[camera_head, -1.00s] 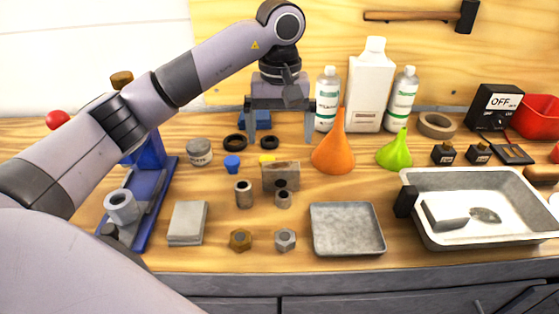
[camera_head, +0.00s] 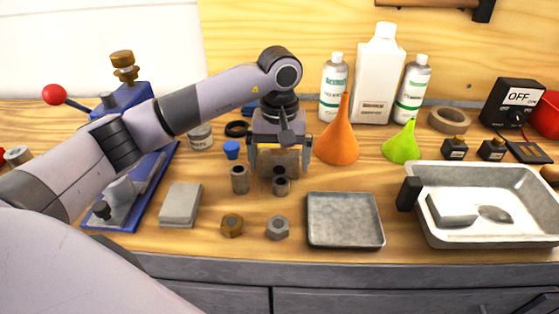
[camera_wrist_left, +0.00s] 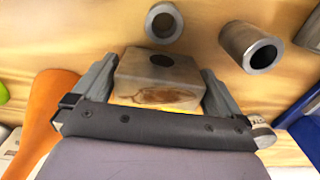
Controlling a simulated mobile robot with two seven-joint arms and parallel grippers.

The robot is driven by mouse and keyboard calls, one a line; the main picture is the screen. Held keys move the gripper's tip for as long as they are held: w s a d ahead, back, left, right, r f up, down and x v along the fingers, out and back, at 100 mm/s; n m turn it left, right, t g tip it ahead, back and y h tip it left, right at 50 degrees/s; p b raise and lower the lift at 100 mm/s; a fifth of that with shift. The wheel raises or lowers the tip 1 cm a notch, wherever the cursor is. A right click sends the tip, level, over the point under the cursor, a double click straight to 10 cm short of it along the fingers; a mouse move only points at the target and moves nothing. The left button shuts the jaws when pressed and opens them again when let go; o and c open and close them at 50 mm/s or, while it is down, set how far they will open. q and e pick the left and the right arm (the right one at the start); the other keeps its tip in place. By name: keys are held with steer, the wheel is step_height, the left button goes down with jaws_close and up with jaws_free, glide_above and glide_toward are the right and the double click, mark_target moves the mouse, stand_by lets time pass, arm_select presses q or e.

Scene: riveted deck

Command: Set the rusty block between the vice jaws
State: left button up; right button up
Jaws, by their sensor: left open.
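The rusty block (camera_head: 283,163) stands on the wooden bench, a grey block with brown stains. In the left wrist view the block (camera_wrist_left: 158,82) shows a dark round hole and a rust patch. My left gripper (camera_head: 280,158) is open, with one finger on each side of the block; I cannot tell whether they touch it. The fingers also straddle it in the left wrist view (camera_wrist_left: 155,92). A blue tool with a red-ball lever (camera_head: 130,96), apparently the vice, stands at the left. My arm partly covers it, and its jaws cannot be made out. My right gripper is out of view.
Two metal sleeves (camera_head: 240,179) (camera_head: 280,186) stand close in front of the block. An orange funnel (camera_head: 337,142) is just to its right. A grey slab (camera_head: 181,204), nuts (camera_head: 232,225) and a shallow tray (camera_head: 345,225) lie nearer the front edge.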

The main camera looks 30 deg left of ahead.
arm_select(q)
steer(key=shift+f, duration=0.2)
steer(key=c, duration=1.2)
steer(key=shift+r, duration=0.15)
steer(key=shift+c, duration=0.2)
